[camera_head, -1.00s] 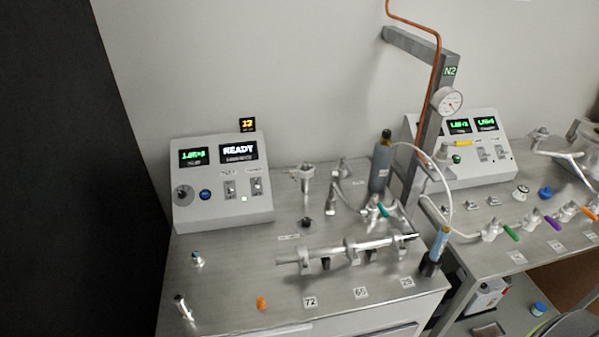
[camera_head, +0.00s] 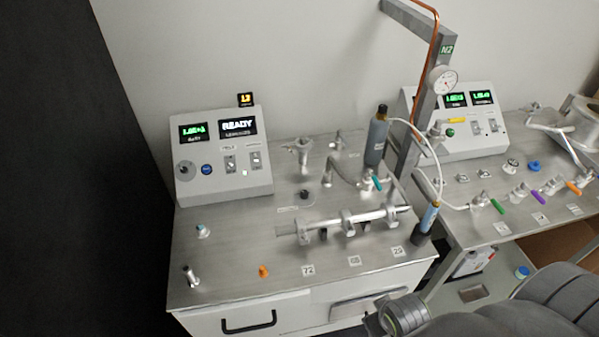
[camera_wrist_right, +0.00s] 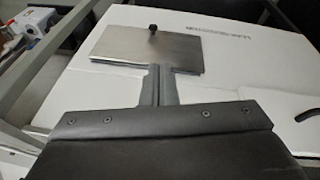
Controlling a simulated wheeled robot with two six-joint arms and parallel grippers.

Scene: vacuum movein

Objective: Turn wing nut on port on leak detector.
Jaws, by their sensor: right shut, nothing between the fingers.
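The leak detector is a grey cart with a metal top (camera_head: 235,255) and a sloped console (camera_head: 222,165) whose screen reads READY. A metal port fitting (camera_head: 303,150) stands upright at the back of the top, and a shorter one (camera_head: 337,142) is to its right. I cannot make out which part is the wing nut. My right arm comes in at the bottom right of the head view, in front of the cart. In the right wrist view my right gripper (camera_wrist_right: 160,75) is shut and empty, its fingers together before the white front panel (camera_wrist_right: 240,70). My left gripper is not in view.
A metal tube in clamps (camera_head: 340,222) lies across the cart top. A grey bottle (camera_head: 377,140) and a blue-tipped tool in a holder (camera_head: 428,220) stand at the right. A small metal shelf (camera_wrist_right: 120,52) juts from the front panel.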

